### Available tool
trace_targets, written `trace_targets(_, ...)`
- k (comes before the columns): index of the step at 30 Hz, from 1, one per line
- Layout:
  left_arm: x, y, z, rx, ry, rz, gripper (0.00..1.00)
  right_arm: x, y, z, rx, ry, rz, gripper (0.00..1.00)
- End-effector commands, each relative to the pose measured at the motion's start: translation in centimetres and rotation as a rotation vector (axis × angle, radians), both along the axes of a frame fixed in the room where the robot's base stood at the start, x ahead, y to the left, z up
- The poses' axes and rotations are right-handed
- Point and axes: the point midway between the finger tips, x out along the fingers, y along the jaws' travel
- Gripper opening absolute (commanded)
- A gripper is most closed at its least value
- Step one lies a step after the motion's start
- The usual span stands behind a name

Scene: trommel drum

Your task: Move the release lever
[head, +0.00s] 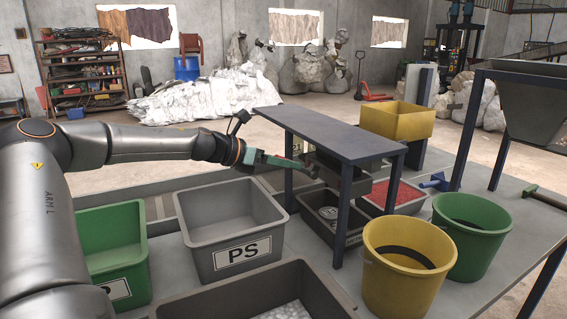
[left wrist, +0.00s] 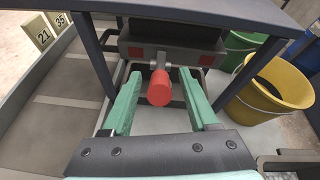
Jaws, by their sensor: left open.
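The release lever appears to be the short metal stem with a red cylindrical knob (left wrist: 160,88), under a dark box (left wrist: 170,45) in the left wrist view. My left gripper (left wrist: 160,78) is open, with one green finger on each side of the knob. Gaps show between the knob and both fingers. In the head view my left gripper (head: 292,162) reaches in from the left at the side of the grey stand (head: 335,135). The knob is not clear there. My right gripper is not in view.
A grey PS bin (head: 235,255) and a green bin (head: 112,245) stand below my left arm. A yellow bucket (head: 403,285) and a green bucket (head: 472,250) stand right of the stand.

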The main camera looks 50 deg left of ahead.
Motion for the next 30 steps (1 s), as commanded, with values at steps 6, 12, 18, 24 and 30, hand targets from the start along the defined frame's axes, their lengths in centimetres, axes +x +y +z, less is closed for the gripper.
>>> trace_targets(6,-0.02,0.01,0.01,0.0,0.0,0.0,0.51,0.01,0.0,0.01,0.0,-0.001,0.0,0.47)
trace_targets(12,-0.02,0.0,0.01,0.0,0.0,0.0,0.28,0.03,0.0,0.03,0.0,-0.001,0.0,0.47)
trace_targets(18,-0.03,0.0,0.01,0.0,0.0,0.0,0.06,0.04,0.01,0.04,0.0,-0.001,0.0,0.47)
trace_targets(24,-0.03,-0.01,0.02,0.0,0.0,-0.001,0.0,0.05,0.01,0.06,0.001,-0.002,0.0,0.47)
trace_targets(30,-0.02,-0.02,0.01,0.0,0.0,-0.001,0.0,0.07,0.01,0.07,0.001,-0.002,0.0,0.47)
